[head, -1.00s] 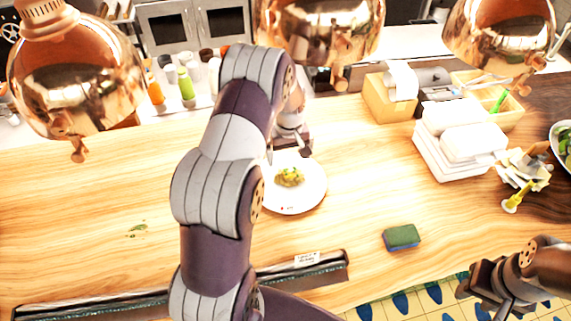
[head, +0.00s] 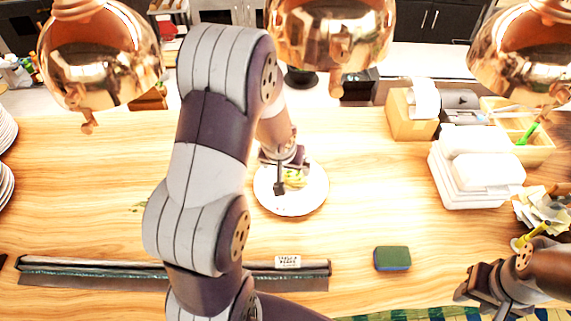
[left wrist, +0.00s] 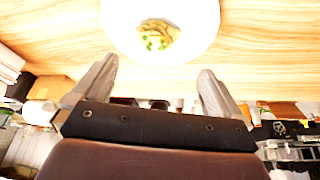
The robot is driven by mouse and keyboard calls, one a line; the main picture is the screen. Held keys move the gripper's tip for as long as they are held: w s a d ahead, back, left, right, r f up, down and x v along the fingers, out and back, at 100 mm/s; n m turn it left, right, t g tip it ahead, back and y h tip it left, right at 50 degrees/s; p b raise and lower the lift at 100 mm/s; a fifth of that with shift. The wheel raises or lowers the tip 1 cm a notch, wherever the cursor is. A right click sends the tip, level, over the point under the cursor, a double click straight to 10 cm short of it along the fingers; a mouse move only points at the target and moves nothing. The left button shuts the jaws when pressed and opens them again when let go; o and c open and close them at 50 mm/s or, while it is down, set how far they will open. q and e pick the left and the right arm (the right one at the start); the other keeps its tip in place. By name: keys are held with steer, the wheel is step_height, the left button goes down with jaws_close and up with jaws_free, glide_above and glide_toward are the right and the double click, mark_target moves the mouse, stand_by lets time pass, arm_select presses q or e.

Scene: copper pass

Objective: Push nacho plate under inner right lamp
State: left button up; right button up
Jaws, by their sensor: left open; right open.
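The nacho plate (head: 296,207) is a round white plate with a small yellow-green heap in its middle, on the wooden counter. My left gripper (head: 285,172) is open at the plate's far side, its fingers overlapping the plate and part of the food. Contact cannot be told. In the left wrist view the plate (left wrist: 195,22) lies ahead of the open, empty fingers (left wrist: 155,82). Three copper lamps show: left (head: 98,60), middle (head: 330,35) and right (head: 528,58). The plate is below and slightly left of the middle lamp in the picture. My right gripper (head: 475,288) is open and empty.
A green-blue sponge (head: 392,258) lies right of the plate. White containers (head: 475,175) and a wooden box (head: 410,120) stand farther right. A dark rail with a label (head: 288,262) runs along the front. Counter right of the plate is clear.

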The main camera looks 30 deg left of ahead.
arm_select(q)
steer(key=b, duration=0.3)
glide_toward(291, 179)
step_height(291, 179, down, 2)
steer(key=x, duration=0.3)
steer(key=b+x, duration=0.1)
steer(key=x, duration=0.2)
steer(key=shift+w+a+r, duration=0.15)
steer(key=shift+w, duration=0.15)
steer(key=shift+w+f, duration=0.25)
steer(key=shift+f, duration=0.3)
